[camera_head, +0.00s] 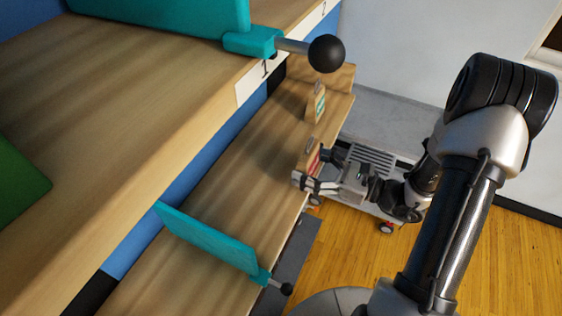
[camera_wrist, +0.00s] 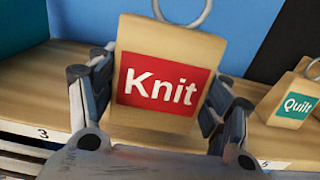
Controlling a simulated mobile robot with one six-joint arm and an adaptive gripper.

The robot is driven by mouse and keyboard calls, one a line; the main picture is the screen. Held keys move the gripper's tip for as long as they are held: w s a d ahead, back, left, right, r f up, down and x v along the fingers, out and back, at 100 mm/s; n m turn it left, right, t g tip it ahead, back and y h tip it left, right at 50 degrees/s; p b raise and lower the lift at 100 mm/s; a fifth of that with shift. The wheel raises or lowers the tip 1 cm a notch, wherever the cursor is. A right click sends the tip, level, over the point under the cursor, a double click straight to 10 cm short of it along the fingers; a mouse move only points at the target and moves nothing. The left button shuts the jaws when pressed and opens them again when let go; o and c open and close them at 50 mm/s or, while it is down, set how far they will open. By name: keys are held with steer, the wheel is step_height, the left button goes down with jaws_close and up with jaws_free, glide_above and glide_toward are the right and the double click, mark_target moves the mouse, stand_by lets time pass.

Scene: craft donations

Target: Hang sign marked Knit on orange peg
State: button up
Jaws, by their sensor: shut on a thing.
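The Knit sign (camera_wrist: 155,85) is a tan wooden block with a red label and a metal ring at its top. It fills the middle of the wrist view, upright and slightly tilted. My gripper (camera_wrist: 160,110) is shut on it, with a finger on each side. In the head view the sign (camera_head: 313,157) is at the right edge of the lower shelf, partly hidden by my gripper (camera_head: 308,184). Whether it touches the shelf is unclear. No orange peg can be made out clearly in either view.
A Quilt sign (camera_wrist: 297,98) with a teal label stands on the shelf right of the Knit sign. Teal dividers with black knobs (camera_head: 326,53) stick out from the upper and lower shelves (camera_head: 200,200). A grey wheeled cart (camera_head: 368,160) stands beyond my gripper on the wooden floor.

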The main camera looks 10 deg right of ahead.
steer(key=v, duration=0.8)
steer(key=shift+d, duration=0.15)
steer(key=shift+s+d, duration=0.1)
steer(key=shift+s, duration=0.1)
